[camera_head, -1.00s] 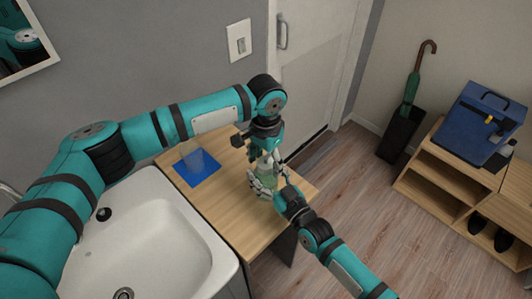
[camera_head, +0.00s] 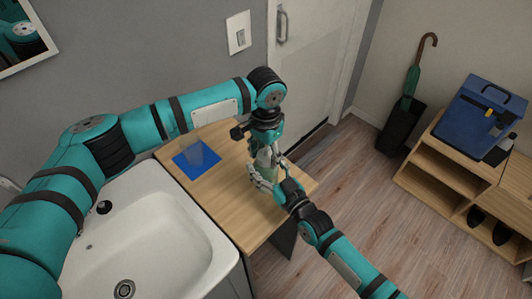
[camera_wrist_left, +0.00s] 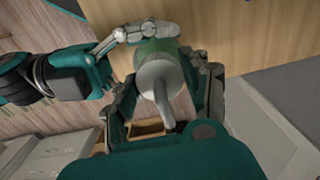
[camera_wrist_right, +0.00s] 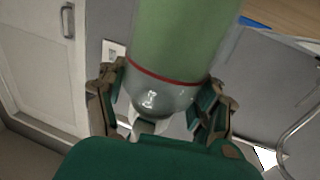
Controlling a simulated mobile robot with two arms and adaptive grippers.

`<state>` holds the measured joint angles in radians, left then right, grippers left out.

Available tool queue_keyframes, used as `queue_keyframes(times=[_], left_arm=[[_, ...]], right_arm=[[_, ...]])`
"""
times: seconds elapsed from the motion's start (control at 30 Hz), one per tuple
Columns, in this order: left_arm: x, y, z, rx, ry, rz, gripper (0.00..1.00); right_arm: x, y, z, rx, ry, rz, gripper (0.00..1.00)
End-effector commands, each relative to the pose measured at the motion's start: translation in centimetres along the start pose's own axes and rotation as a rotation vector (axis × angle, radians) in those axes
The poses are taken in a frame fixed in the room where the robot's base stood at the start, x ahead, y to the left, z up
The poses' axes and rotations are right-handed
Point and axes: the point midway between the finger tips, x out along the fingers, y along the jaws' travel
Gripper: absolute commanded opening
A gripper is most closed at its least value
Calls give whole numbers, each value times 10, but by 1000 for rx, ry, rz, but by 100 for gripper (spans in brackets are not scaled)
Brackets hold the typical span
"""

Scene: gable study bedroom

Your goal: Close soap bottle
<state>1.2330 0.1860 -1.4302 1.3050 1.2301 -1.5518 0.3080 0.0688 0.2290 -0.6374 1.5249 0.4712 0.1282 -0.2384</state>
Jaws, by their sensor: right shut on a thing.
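The green soap bottle (camera_head: 264,158) stands near the wooden top's right edge, partly hidden by both grippers. My right gripper (camera_head: 266,177) is shut around its body from the front right. In the right wrist view the bottle (camera_wrist_right: 175,45) shows green with a red ring and a clear, rounded end between the fingers. My left gripper (camera_head: 266,148) is directly above the bottle. In the left wrist view the grey pump top (camera_wrist_left: 157,76) and its spout lie between the left fingers (camera_wrist_left: 162,95), which look open with small gaps. Whether the top is seated is unclear.
A clear cup (camera_head: 200,157) stands on a blue mat (camera_head: 183,172) on the wooden top (camera_head: 235,208), left of the bottle. A white sink (camera_head: 160,225) adjoins it at the left. The wall and door are close behind. Open floor lies to the right.

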Motion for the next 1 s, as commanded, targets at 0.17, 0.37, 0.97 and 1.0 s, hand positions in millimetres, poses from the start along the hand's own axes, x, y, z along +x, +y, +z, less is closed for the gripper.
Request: queue_keyframes(times=[0.17,0.37,0.97,1.0], left_arm=[[0,0,0,-1,0,0,71],[0,0,0,0,0,0,71],[-94,0,-1,1,3,0,71],[-100,0,-1,0,2,-1,71]], right_arm=[[0,0,1,-1,-1,0,0],[0,0,1,-1,-1,0,0],[0,0,1,-1,-2,0,0],[0,0,1,-1,-2,0,0]])
